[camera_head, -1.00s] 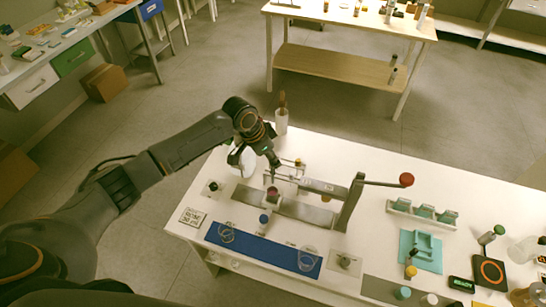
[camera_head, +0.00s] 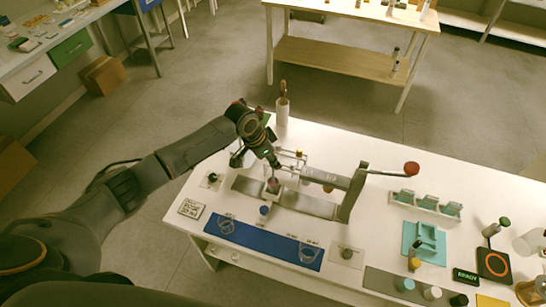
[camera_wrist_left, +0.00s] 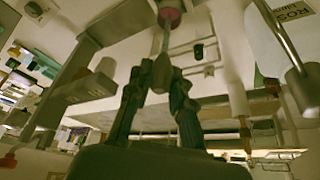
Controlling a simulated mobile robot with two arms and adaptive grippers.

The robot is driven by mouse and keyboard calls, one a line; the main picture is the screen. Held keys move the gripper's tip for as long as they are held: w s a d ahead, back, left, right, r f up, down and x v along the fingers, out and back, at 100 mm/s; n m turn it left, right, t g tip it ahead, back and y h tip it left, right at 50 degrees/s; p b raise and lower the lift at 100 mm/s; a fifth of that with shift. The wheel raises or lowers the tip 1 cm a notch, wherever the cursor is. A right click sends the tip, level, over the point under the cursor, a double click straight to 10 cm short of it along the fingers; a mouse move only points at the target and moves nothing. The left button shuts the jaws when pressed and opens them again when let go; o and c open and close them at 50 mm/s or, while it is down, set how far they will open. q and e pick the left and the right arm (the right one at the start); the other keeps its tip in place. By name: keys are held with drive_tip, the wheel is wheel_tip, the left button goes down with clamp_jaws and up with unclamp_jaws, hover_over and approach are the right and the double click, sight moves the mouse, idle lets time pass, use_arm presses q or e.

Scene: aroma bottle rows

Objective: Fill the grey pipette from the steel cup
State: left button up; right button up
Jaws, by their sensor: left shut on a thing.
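My left gripper (camera_head: 275,165) reaches in from the left over the white bench. In the left wrist view its fingers (camera_wrist_left: 160,82) are shut on the grey pipette (camera_wrist_left: 161,70), whose thin stem points at a small pink-topped cup (camera_wrist_left: 169,14). That cup (camera_head: 273,186) shows in the head view as a small dark pink spot just below the fingers. I take it for the steel cup, but its metal is hard to make out. Whether the pipette tip is inside it I cannot tell. My right gripper is not in view.
A press-like stand with a red-knobbed lever (camera_head: 411,168) stands close right of the gripper. A white holder (camera_head: 282,112) with brown sticks is behind. A blue mat (camera_head: 245,236) with glass dishes lies in front. A teal tray (camera_head: 424,255) is farther right.

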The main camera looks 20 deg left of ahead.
sight(273, 168)
use_arm(q)
drive_tip(key=shift+f+b, duration=1.25)
drive_tip(key=shift+f, duration=1.05)
clamp_jaws()
unclamp_jaws()
